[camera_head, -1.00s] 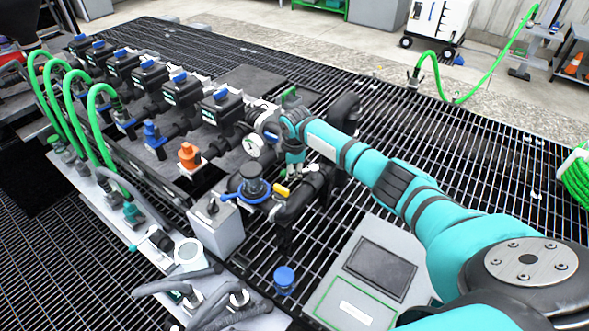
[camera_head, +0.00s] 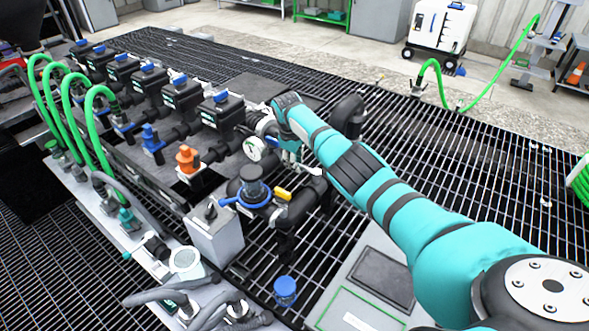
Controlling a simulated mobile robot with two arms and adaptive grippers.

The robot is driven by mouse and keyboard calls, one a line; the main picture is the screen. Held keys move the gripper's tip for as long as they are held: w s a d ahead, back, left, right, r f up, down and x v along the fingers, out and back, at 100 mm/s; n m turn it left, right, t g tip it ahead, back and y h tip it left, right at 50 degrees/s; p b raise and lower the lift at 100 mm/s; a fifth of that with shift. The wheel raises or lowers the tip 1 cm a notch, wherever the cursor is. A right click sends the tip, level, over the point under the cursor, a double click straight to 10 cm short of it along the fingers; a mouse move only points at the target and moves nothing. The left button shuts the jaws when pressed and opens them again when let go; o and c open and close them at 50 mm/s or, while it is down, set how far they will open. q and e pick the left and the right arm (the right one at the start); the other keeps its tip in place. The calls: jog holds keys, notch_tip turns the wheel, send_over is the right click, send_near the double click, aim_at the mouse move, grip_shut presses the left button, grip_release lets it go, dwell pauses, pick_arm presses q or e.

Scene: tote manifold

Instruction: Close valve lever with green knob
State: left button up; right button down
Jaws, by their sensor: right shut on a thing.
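My right gripper (camera_head: 291,157) hangs below the teal wrist of my right arm, just right of the round white gauge (camera_head: 254,148) on the black pipework. It is shut at a pale metal lever-like part (camera_head: 308,168). The fingertips are small and partly hidden, so the exact contact is hard to see. The green knob does not show clearly now; my arm and gripper cover that area. A yellow knob (camera_head: 283,194) sits just below, beside a black valve body with a blue handle (camera_head: 247,203). My left gripper is not in view.
A row of black valve units with blue tops (camera_head: 216,108) runs up to the left. An orange fitting (camera_head: 189,158) and a grey box (camera_head: 213,232) stand nearby. A blue cap (camera_head: 286,288) lies lower down. Open black grating (camera_head: 450,165) spreads to the right.

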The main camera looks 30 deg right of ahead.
jog(key=shift+w+d+m+b, duration=0.1)
jog(key=shift+m+b, duration=0.2)
jog(key=shift+m, duration=0.1)
jog(key=shift+d+r, duration=0.1)
jog(key=shift+r, duration=0.1)
jog(key=c, duration=1.5)
grip_release()
jog(key=shift+o, duration=0.9)
jog(key=shift+w+d, duration=0.1)
jog(key=shift+f, duration=0.1)
